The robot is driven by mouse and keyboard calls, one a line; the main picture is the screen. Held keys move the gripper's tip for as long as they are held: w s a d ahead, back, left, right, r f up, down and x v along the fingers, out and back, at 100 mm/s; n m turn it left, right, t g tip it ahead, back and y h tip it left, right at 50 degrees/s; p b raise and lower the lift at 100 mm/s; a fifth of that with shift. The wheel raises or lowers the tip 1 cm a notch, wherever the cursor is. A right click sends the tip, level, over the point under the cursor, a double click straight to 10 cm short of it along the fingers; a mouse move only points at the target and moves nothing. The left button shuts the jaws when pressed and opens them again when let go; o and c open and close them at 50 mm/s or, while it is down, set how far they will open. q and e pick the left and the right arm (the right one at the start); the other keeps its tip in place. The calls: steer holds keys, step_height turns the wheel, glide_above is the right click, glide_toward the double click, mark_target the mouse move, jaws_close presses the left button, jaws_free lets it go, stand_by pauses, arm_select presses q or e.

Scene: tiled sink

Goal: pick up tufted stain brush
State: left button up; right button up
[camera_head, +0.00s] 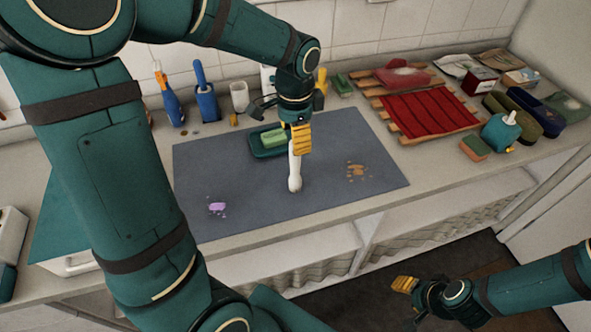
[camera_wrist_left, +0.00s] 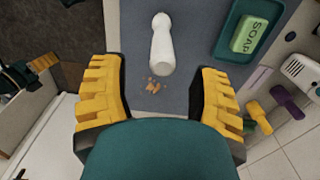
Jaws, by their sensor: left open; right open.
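A white, rounded, handle-shaped thing (camera_head: 295,175), which I take for the tufted stain brush, lies on the grey mat (camera_head: 235,165). No bristles can be made out. It also shows in the left wrist view (camera_wrist_left: 161,45), beyond the space between my fingers. My left gripper (camera_head: 301,148) is over the mat at the brush, its yellow fingers covering part of it in the head view. In the left wrist view the left gripper (camera_wrist_left: 158,82) has its fingers wide apart with nothing between them. My right gripper (camera_head: 408,288) is open and empty, low in front of the counter.
A teal tray (camera_head: 256,153) with green soap (camera_head: 274,137) sits close behind the brush. Purple (camera_head: 217,207) and brown (camera_head: 357,170) stains mark the mat. Blue bottles (camera_head: 206,98) stand behind left. A red cloth on a wooden rack (camera_head: 425,113) and a teal bottle (camera_head: 501,131) are right.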

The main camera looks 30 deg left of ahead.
mark_target(295, 168)
arm_select(q)
step_height(295, 168, down, 5)
steer(key=shift+w+a+f+b, duration=0.1)
steer(key=shift+f+b, duration=0.05)
steer(key=shift+b, duration=0.15)
steer(key=shift+c, duration=0.3)
jaws_close()
